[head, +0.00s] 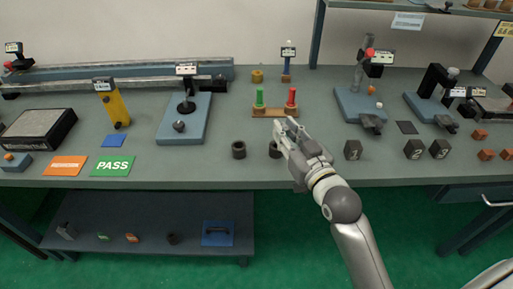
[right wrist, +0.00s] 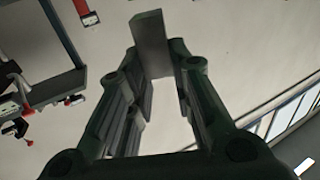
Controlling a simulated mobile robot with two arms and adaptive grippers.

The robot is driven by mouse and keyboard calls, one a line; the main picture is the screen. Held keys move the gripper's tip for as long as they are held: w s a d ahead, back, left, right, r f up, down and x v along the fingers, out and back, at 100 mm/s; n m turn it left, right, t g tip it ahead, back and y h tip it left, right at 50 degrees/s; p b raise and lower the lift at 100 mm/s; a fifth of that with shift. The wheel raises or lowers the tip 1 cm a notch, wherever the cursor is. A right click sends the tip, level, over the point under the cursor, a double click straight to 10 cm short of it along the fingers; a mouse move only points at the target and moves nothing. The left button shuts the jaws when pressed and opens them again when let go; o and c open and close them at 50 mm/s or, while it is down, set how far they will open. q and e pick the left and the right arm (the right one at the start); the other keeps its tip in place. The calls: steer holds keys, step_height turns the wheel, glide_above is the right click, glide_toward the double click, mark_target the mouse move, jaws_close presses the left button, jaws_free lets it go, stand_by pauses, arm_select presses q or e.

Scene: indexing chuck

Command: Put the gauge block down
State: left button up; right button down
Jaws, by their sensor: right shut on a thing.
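The gauge block (right wrist: 151,45) is a plain grey rectangular plate in the right wrist view. It stands out between the fingertips of my right gripper (right wrist: 160,75), which is shut on it. In the head view my right gripper (head: 288,130) is over the middle of the bench near its front part, and the block is too small to make out there. My left gripper is not in view.
The bench (head: 210,172) has free surface at its front left of centre. Dark cylinders (head: 238,149) stand near my right gripper. A red and green plug stand (head: 275,112) is behind it. Numbered dark blocks (head: 352,150) are to the right. PASS (head: 112,166) and orange (head: 65,166) cards lie left.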

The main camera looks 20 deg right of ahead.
steer(key=w+a+f, duration=0.1)
steer(key=w+f, duration=0.1)
steer(key=w+a+f, duration=0.1)
steer(key=a+f, duration=0.1)
steer(key=w+a+f, duration=0.1)
steer(key=w+f, duration=0.1)
steer(key=shift+w+a+f, duration=0.3)
steer(key=shift+w+a, duration=0.05)
steer(key=shift+a, duration=0.05)
steer(key=shift+a+f+p, duration=0.1)
steer(key=shift+f+p, duration=0.2)
steer(key=shift+f, duration=1.45)
steer(key=shift+f, duration=0.15)
steer(key=c, duration=1.6)
jaws_free()
steer(key=shift+o, duration=0.2)
